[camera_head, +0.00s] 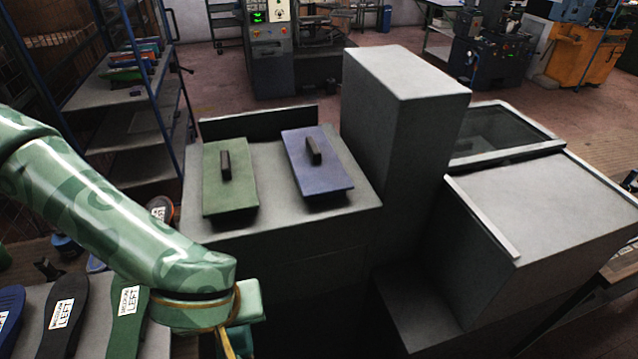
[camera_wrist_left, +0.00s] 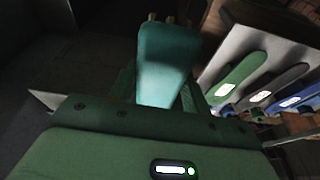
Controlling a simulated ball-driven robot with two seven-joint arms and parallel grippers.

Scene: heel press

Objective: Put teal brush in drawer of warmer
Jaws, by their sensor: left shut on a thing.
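The teal brush (camera_wrist_left: 166,62) shows in the left wrist view, with tan tips at its far end. My left gripper (camera_wrist_left: 165,98) is shut on it, one finger on each side. In the head view my left gripper (camera_head: 246,312) is at the bottom, in front of the grey cabinet, and mostly hidden by its own wrist. Grey box-shaped machine bodies fill the middle and right: a low cabinet (camera_head: 280,232), a tall block (camera_head: 400,130) and a wide box (camera_head: 545,215). I cannot tell which is the warmer, and no open drawer is clear. My right gripper is not in view.
A green plate (camera_head: 228,190) and a blue plate (camera_head: 325,175), each with a black handle, lie on the low cabinet. Several labelled insoles (camera_head: 68,312) lie on a table at lower left. A shelf rack (camera_head: 125,110) stands behind. A glass-topped part (camera_head: 500,130) is at right.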

